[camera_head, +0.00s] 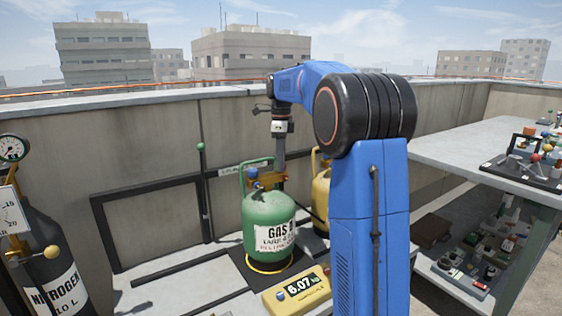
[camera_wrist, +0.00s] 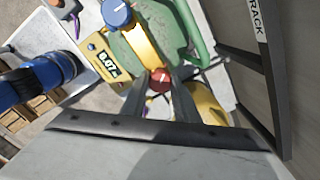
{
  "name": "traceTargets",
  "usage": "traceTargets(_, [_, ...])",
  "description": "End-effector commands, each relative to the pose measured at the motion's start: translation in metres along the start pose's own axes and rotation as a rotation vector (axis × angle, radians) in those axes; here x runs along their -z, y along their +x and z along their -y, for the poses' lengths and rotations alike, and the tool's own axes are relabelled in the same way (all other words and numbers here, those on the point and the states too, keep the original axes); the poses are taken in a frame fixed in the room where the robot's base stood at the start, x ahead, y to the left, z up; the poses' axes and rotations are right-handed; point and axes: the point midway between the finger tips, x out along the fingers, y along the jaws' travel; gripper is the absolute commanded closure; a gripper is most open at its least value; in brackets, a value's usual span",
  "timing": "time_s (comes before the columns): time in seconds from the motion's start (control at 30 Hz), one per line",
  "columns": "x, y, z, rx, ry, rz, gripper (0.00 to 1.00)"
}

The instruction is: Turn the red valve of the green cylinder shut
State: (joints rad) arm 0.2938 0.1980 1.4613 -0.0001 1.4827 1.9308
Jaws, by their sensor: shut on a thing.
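The green cylinder (camera_head: 262,213) labelled GAS stands upright on a dark pad, with a yellow ring around its foot. A brass valve block with a blue knob (camera_head: 253,172) sits on its top, inside the green handle. My gripper (camera_head: 280,168) reaches down from above onto the right side of this block. In the wrist view the red valve (camera_wrist: 160,76) lies between my two fingertips, and my gripper (camera_wrist: 160,88) is shut on it. The blue knob (camera_wrist: 117,12) is at the other end of the brass bar. My fingers hide part of the red valve.
A yellow cylinder (camera_head: 320,192) stands close behind the green one, to the right. A nitrogen cylinder (camera_head: 52,262) is at the left. A grey bench (camera_head: 470,150) is at the right. The parapet wall (camera_head: 120,160) runs behind.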

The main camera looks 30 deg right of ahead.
Motion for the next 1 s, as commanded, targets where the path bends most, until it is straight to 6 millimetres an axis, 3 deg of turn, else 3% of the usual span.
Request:
traceTargets(0.5, [-0.0001,-0.0012,0.0008,0.003,0.449,0.002,0.95])
traceTargets(1.0, [-0.0001,-0.0013,0.0009,0.003,0.640,0.002,0.95])
